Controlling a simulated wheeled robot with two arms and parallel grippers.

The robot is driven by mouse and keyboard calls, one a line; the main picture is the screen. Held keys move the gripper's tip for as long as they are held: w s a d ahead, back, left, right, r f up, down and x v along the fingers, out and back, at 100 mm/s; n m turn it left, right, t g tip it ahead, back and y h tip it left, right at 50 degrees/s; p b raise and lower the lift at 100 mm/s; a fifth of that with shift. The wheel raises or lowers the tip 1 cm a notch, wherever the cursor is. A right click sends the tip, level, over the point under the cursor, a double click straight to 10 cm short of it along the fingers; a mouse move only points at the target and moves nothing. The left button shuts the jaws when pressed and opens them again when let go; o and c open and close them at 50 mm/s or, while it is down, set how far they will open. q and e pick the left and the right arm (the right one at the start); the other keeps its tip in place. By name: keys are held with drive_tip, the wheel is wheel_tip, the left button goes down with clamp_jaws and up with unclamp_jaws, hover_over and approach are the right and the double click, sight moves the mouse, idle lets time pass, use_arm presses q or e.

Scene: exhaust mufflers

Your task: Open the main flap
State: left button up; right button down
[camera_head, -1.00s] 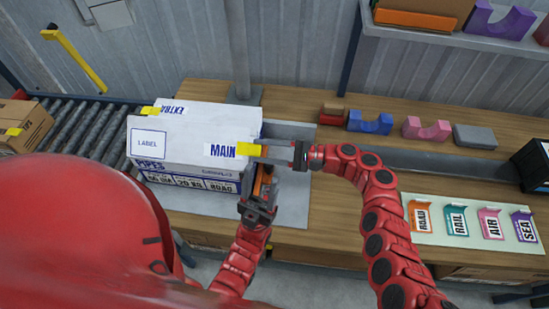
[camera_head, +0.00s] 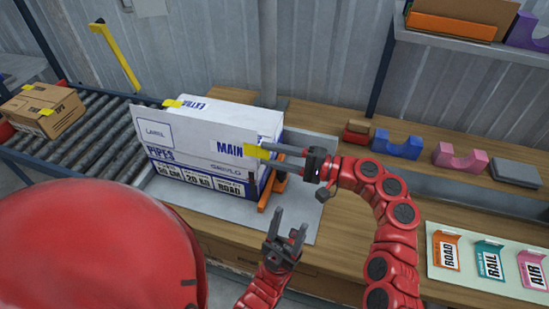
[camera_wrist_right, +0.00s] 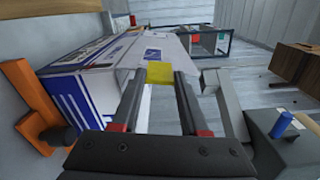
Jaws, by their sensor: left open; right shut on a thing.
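The white and blue carton (camera_head: 200,172) stands on a grey plate on the bench. Its white panel marked MAIN (camera_head: 190,140), also bearing a LABEL square, is tilted and sticks out past the carton's left end. My right gripper (camera_head: 275,150) is shut on the yellow tab (camera_head: 256,151) at the panel's right end. The right wrist view shows this yellow tab (camera_wrist_right: 160,73) between the fingertips, beside the carton (camera_wrist_right: 85,90). The flap marked EXTRA (camera_head: 205,106), with its own yellow tab (camera_head: 172,103), lies behind. My left gripper (camera_head: 291,222) is open and empty, in front of the carton and apart from it.
An orange bracket (camera_head: 272,194) stands by the carton's right front corner. A roller conveyor (camera_head: 90,145) with a brown box (camera_head: 42,108) is at left. Coloured cradles (camera_head: 398,144) line the bench's back, and a card sheet (camera_head: 480,290) lies at right. A shelf (camera_head: 470,45) hangs above.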

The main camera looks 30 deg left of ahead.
idle(0.4)
drive_tip(key=shift+c, duration=2)
unclamp_jaws()
drive_tip(key=b+v, duration=0.3)
drive_tip(key=v, duration=1.4)
drive_tip(key=shift+d, duration=0.2)
drive_tip(key=shift+r, duration=0.1)
